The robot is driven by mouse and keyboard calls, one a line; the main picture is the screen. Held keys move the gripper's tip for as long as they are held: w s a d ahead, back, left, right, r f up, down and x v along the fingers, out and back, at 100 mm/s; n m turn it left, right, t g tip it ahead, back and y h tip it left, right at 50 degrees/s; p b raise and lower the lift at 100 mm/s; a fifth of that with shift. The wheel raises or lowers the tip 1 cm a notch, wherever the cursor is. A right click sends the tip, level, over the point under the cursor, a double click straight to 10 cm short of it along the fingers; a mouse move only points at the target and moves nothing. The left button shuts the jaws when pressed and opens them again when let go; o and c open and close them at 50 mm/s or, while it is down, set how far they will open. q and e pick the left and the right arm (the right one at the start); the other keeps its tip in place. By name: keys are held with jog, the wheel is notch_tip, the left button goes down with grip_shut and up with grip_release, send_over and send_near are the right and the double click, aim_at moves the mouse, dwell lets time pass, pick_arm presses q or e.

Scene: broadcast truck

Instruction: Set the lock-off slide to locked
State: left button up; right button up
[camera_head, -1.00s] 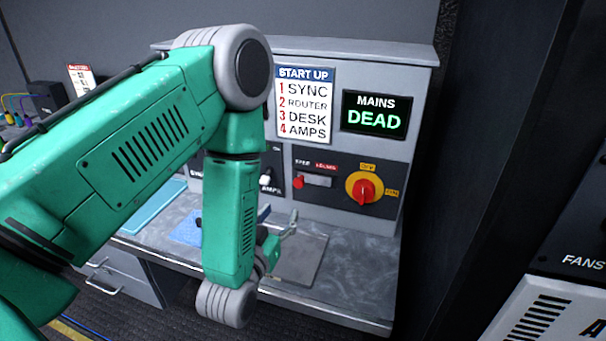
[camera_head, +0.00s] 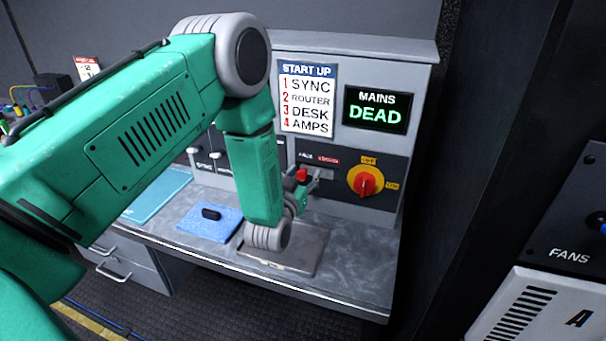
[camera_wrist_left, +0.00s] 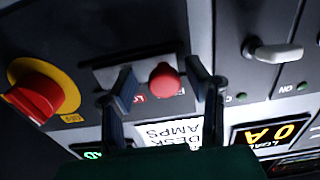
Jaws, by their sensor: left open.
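The lock-off slide's red knob (camera_head: 301,175) is on the console's dark panel, at the left, FREE end of its short grey slot. The red LOCKED label (camera_head: 328,160) is above the slot's right part. In the left wrist view, which is turned over, the knob (camera_wrist_left: 164,80) sits between the two spread fingers of my left gripper (camera_wrist_left: 162,88), with a gap on each side. In the head view my left gripper (camera_head: 305,187) is at the slide, partly hidden by my forearm. My right gripper is not in view.
The red rotary switch (camera_head: 366,181) on its yellow disc is just right of the slide. The mains screen (camera_head: 376,111) reads DEAD. A blue pad with a black object (camera_head: 211,213) and a grey plate (camera_head: 312,255) lie on the counter.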

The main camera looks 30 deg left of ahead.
aim_at(323, 174)
pick_arm(q)
jog(key=shift+d, duration=0.1)
jog(key=shift+c, duration=0.8)
jog(key=c, duration=0.7)
jog(key=shift+s+a, duration=0.1)
jog(key=shift+a, duration=0.2)
grip_shut()
jog(key=d, duration=0.2)
jog(key=w+d+b, duration=0.1)
jog(key=d, duration=0.2)
jog(key=shift+f, duration=0.1)
